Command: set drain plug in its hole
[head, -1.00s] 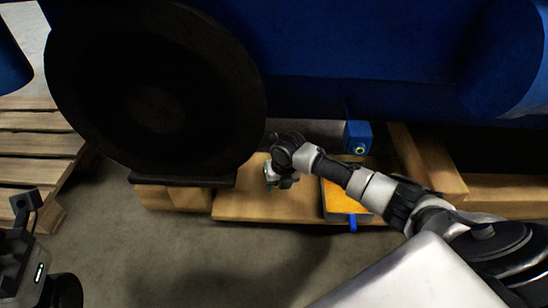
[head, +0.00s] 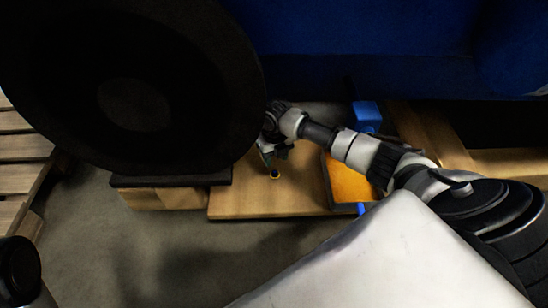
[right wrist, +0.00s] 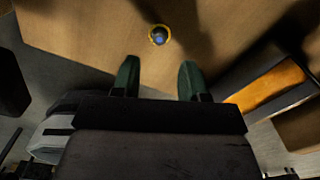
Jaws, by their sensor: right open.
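A small dark round piece with a yellow ring, which looks like the drain plug (head: 275,175), sits on the wooden board (head: 235,203). In the right wrist view the plug (right wrist: 159,35) is ahead of the fingertips, roughly centred between them and apart from both. My right gripper (head: 268,158) is open and empty, just above the board beside the plug. Its two green fingers (right wrist: 157,78) are spread in the right wrist view. A blue block (head: 367,115) hangs under the blue engine body; its hole is not visible now. My left gripper is out of view.
A tray with an orange inside (head: 350,183) lies on the board right of the plug, under my right forearm. A large black wheel (head: 130,90) stands close on the left. Timber beams (head: 440,140) lie at the right.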

